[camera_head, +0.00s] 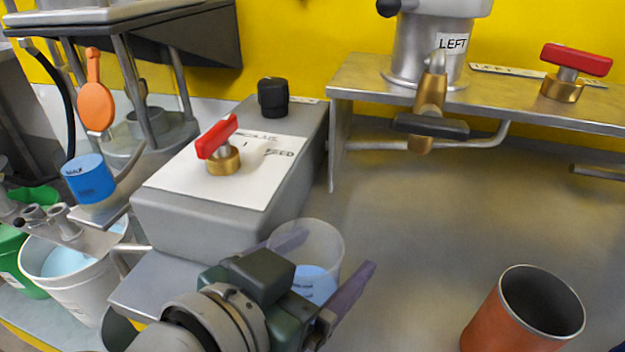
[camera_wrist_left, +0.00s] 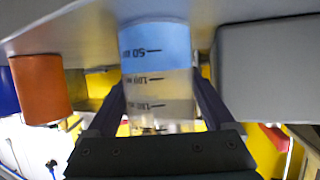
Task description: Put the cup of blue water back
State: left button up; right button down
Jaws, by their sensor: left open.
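The clear cup of blue water (camera_head: 318,250) appears to stand upright on the grey work surface, just right of the grey control box. Blue water fills its lower part. My left gripper (camera_head: 328,262) is open around the cup, with one finger on each side. In the left wrist view, the cup (camera_wrist_left: 157,75) appears upside down between the fingers, with its blue water and printed volume marks visible. I cannot tell whether a finger touches it. My left gripper and wrist hide part of the cup in the head view. My right gripper is not in view.
The grey box (camera_head: 185,228) carries a red-handled valve (camera_head: 220,148) and black knob (camera_head: 273,97). An orange cup (camera_head: 525,310) stands at the lower right. A raised steel shelf (camera_head: 480,108) holds a tap labelled LEFT (camera_head: 432,92). The middle surface is clear.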

pick_arm(q)
jog(key=shift+r, duration=0.3)
jog(key=p+v, duration=0.3)
jog(key=v, duration=0.9)
jog(key=s+a+f+n+g+y, duration=0.2)
jog(key=s+a+n+g+y, duration=0.3)
jog(key=a, duration=0.8)
jog(key=s+g+y, duration=0.2)
jog(key=s, duration=0.2)
jog(key=shift+a+f+y, duration=0.4)
jog(key=shift+o, duration=0.2)
